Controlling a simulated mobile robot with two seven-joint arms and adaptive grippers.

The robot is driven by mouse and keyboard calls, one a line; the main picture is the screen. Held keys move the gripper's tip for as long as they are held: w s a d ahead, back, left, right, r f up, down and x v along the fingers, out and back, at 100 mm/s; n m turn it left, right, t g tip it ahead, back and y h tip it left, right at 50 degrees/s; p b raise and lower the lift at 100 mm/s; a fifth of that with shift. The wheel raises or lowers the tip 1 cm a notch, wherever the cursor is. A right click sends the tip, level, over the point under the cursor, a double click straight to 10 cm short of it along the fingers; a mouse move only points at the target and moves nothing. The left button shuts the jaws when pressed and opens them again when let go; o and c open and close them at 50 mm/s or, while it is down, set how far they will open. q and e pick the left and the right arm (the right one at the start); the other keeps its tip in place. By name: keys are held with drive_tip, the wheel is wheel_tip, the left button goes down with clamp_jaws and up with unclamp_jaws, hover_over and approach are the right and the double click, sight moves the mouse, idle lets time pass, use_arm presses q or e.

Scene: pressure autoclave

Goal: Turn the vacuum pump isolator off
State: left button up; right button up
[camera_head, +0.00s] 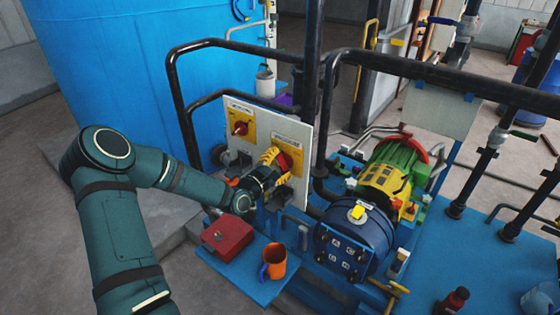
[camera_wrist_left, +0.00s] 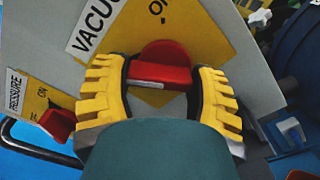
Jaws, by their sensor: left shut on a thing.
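The vacuum pump isolator is a red rotary knob (camera_wrist_left: 166,64) on a yellow plate (camera_wrist_left: 200,25) with a "VACU..." label and the word "ON" above it in the left wrist view. In the head view the same knob (camera_head: 284,162) shows partly behind the gripper on the light panel. My left gripper (camera_head: 272,160) has yellow ribbed fingers on either side of the knob and is shut on it. My right gripper is not in view.
A second red knob (camera_head: 240,128), labelled "PRESSURE" in the wrist view, sits to the left on the same panel (camera_head: 262,120). Dark rails (camera_head: 178,100) frame the panel. Below are a red box (camera_head: 228,238) and an orange mug (camera_head: 276,260).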

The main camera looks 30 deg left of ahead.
use_arm(q)
drive_tip(key=shift+f+n+p, duration=0.15)
drive_tip(key=shift+n+p, duration=0.15)
drive_tip(key=shift+n, duration=0.8)
drive_tip(key=shift+s, duration=0.1)
drive_tip(key=o, duration=1.2)
drive_tip(key=shift+a, duration=0.1)
drive_tip(key=s, duration=0.8)
drive_tip(key=s+a, duration=0.1)
drive_tip(key=s, duration=0.3)
drive_tip(key=shift+d, duration=0.1)
